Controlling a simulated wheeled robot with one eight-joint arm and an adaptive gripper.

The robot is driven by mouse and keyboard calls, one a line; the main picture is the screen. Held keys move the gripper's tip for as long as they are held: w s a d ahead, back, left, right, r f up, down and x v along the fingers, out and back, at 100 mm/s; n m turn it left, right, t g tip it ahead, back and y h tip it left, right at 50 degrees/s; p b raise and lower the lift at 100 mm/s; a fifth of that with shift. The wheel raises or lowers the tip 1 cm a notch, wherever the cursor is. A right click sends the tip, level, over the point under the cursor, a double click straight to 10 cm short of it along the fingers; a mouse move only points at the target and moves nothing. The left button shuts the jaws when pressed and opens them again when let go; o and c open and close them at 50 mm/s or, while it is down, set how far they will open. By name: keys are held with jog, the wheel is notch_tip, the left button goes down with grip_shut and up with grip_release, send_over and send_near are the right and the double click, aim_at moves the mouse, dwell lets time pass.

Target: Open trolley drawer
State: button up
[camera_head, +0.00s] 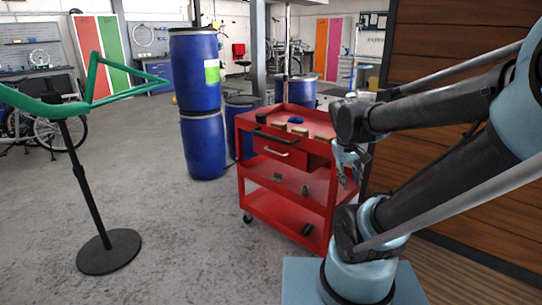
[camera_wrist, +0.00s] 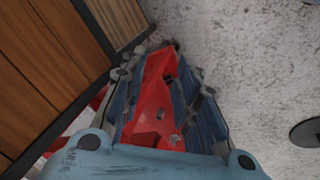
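The red trolley (camera_head: 242,170) stands on the floor in the middle of the head view. My gripper (camera_head: 347,178) hangs beside the trolley's right side, apart from the drawer handle. In the wrist view, the fingers of my gripper (camera_wrist: 163,72) are spread, with the red trolley (camera_wrist: 150,95) visible between and beyond them. I see nothing held. The handle cannot be made out clearly in the wrist view.
Small items lie on the trolley's top and shelves. Stacked blue barrels (camera_head: 203,140) stand behind it. A green bike frame on a black stand (camera_head: 108,250) is at the left. A wooden wall (camera_head: 440,160) is close on the right.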

jog(key=w+a+r+n+t+h, duration=0.1)
jog(key=w+a+n+h, duration=0.1)
jog(key=w+a, duration=0.45)
jog(key=w+a+n+t+h, duration=0.1)
jog(key=w+a+h, duration=0.15)
jog(key=w, duration=0.75)
jog(key=w+a+r+n+t+h, duration=0.1)
jog(key=w+a+n+t, duration=0.1)
jog(key=w+a, duration=0.55)
jog(key=w+a+f+n+t+h, duration=0.15)
jog(key=a+f, duration=0.25)
jog(key=a, duration=0.4)
jog(key=w+a+f+n+t, duration=0.1)
jog(key=w+a+f+t, duration=0.15)
jog(key=a, duration=0.45)
jog(key=w+a+f+n+t, duration=0.1)
jog(key=w+a+f+t, duration=0.2)
jog(key=a, duration=0.5)
jog(key=w+d+f+g, duration=0.1)
jog(key=w+d+f, duration=0.3)
jog(key=w+d, duration=0.6)
jog(key=shift+w+f, duration=0.35)
jog(key=shift+w, duration=0.9)
jog(key=shift+m, duration=0.25)
